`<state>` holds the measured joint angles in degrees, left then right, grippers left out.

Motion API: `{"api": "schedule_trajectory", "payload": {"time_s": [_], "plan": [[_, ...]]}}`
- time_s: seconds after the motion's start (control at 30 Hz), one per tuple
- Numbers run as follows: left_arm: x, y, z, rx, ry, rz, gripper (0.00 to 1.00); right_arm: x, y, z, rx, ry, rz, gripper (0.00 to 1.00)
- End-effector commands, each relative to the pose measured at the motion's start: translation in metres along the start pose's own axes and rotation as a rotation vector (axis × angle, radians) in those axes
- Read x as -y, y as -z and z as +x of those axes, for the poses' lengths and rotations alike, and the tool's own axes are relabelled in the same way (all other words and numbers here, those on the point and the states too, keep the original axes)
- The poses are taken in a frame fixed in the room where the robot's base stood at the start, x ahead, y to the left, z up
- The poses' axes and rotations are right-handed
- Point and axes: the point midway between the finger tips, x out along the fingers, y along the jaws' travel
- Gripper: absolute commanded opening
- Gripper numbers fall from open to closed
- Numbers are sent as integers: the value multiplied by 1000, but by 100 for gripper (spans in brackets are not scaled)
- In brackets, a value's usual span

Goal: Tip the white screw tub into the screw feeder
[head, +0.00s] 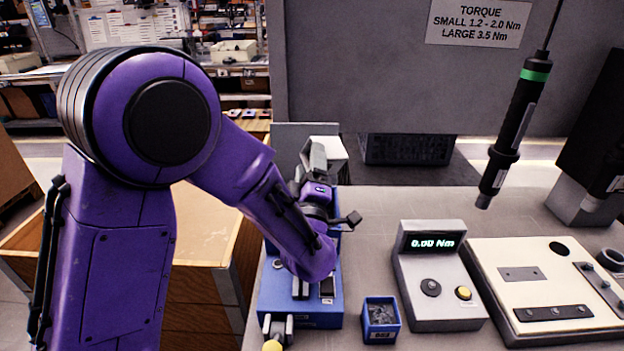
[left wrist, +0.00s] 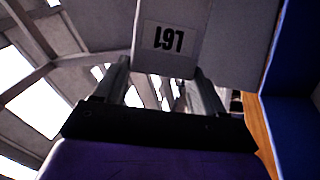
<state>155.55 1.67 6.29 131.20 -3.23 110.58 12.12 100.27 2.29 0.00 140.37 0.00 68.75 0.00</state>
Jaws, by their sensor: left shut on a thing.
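The white screw tub (left wrist: 172,25) fills the top of the left wrist view, with a printed label upside down on its face. My left gripper (left wrist: 163,85) is shut on it, one finger at each side. In the head view, the gripper (head: 314,168) is at the far end of the blue screw feeder (head: 305,312), and a pale part of the tub (head: 337,148) shows behind it. My purple forearm hides much of the feeder's top. The tub's mouth and contents are hidden. My right gripper is not in view.
A small blue bin (head: 380,335) of dark parts stands right of the feeder. Further right are a torque display box (head: 445,285) and a cream fixture plate (head: 540,290). A screwdriver (head: 512,125) hangs above the bench. Bare bench (head: 400,205) lies behind the display box.

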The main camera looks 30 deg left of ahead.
Motion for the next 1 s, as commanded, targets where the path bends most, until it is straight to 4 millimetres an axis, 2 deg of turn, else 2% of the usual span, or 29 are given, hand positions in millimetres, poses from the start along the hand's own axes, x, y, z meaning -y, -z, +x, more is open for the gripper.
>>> {"api": "schedule_trajectory", "payload": {"time_s": [0.03,0.1,0.4,1.0], "plan": [[5,-2,-2,-14,-11,-24,13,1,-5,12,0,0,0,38],[6,-1,-3,-33,-26,-60,13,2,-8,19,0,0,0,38],[4,3,-3,-106,-79,-189,13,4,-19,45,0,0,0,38],[1,5,-2,-125,-92,-222,13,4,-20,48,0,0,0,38]]}}
